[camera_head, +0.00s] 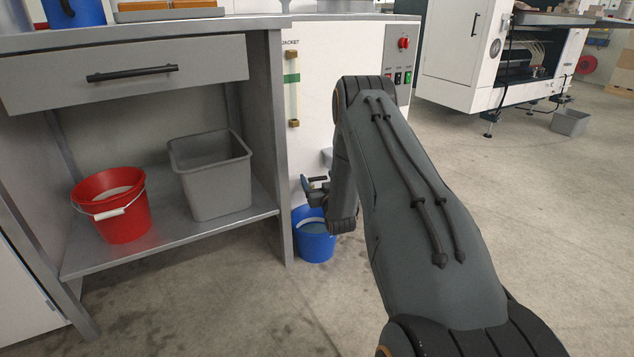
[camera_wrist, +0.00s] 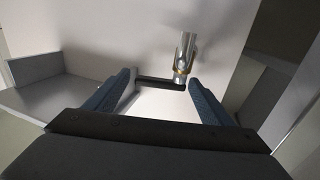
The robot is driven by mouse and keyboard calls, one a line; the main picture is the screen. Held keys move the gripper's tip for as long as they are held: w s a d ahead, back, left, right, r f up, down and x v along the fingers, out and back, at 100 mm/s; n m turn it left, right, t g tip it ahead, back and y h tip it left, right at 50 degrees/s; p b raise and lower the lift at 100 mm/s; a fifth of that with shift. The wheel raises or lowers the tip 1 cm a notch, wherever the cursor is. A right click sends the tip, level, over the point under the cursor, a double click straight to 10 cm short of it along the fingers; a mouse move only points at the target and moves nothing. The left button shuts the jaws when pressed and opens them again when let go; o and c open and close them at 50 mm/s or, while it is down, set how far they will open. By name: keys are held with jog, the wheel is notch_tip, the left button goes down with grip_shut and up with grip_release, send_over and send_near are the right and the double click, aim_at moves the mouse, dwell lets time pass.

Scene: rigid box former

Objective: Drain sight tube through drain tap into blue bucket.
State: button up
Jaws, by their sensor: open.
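The sight tube (camera_head: 292,98) stands upright on the white machine's front under the word JACKET, between two brass fittings, with a green band beside it. Its liquid level is too small to tell. The drain tap (camera_wrist: 186,52) is a metal spout with a black lever (camera_wrist: 158,83) pointing left in the wrist view. My gripper (camera_wrist: 160,79) is open, with the lever between or just beyond its fingertips; I cannot tell if they touch. In the head view my gripper (camera_head: 314,187) is above the blue bucket (camera_head: 314,246) on the floor. My arm hides the tap there.
A grey bench stands left of the machine. Its lower shelf (camera_head: 165,240) holds a red bucket (camera_head: 122,220) and a grey bin (camera_head: 212,178). The bench leg (camera_head: 278,150) is close to my gripper. Open floor (camera_head: 530,210) lies to the right.

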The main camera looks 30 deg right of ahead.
jog(key=shift+w, duration=0.25)
jog(key=c, duration=1)
jog(key=shift+w+d+r+n+y+p, duration=0.1)
jog(key=shift+n+y+p, duration=0.1)
jog(key=shift+n+y, duration=0.4)
jog(key=shift+w+d+n+y+p, duration=0.15)
jog(key=shift+n+y, duration=0.15)
jog(key=shift+y, duration=0.5)
jog(key=shift+c, duration=0.2)
jog(key=shift+a+n+y, duration=0.15)
jog(key=shift+n+y, duration=0.35)
jog(key=shift+y, duration=0.3)
